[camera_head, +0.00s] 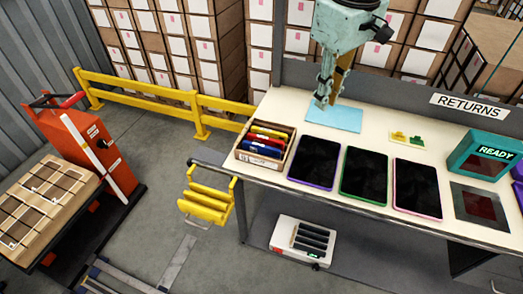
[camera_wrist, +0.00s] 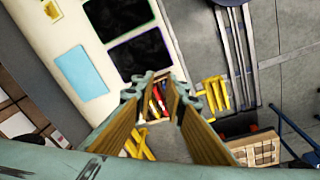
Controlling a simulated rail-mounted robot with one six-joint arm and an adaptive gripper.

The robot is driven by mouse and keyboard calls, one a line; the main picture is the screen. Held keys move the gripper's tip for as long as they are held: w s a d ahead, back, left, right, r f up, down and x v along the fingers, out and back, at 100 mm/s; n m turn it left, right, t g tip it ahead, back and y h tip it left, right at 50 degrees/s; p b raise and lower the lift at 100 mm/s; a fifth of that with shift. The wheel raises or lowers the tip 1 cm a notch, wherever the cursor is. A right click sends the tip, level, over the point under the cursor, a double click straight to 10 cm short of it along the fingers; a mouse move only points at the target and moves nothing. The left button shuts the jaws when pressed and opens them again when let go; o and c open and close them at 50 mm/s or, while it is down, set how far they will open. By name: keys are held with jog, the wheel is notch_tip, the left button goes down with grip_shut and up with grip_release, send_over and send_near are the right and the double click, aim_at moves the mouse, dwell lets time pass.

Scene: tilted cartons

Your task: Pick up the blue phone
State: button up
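A small open carton (camera_head: 239,157) stands at the left end of the white table and holds several upright, thin phones. Yellow, red and blue edges show; the blue phone (camera_head: 262,142) is among them, mostly hidden by its neighbours and the carton wall. My gripper (camera_head: 325,98) hangs above the light blue mat, to the right of the carton and apart from it. In the wrist view my gripper (camera_wrist: 164,84) has its two fingers spread with nothing between them. The carton shows beyond the fingertips, partly covered by them.
A light blue mat (camera_head: 334,118) and three dark tablets (camera_head: 314,160) lie right of the carton. A teal READY device (camera_head: 482,155) and a RETURNS sign (camera_head: 468,105) are at the right. A yellow rack (camera_head: 207,200) hangs off the table's left end. A grey panel stands behind.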

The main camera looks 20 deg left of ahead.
jog(key=w+a+f+n+p, duration=0.25)
jog(key=w+a+f, duration=0.4)
jog(key=a, duration=0.35)
jog(key=n+g+p, duration=0.1)
jog(key=n+p, duration=0.1)
jog(key=n, duration=0.2)
send_over(261, 145)
notch_tip(261, 145, down, 9)
jog(key=shift+s, duration=0.1)
jog(key=shift+f, duration=0.15)
jog(key=shift+f+b, duration=0.65)
jog(key=shift+f, duration=3.6)
jog(key=shift+f, duration=0.1)
jog(key=shift+d+f+b, duration=0.1)
jog(key=shift+f+b, duration=0.25)
jog(key=shift+f, duration=2.15)
jog(key=shift+c, duration=0.9)
grip_shut()
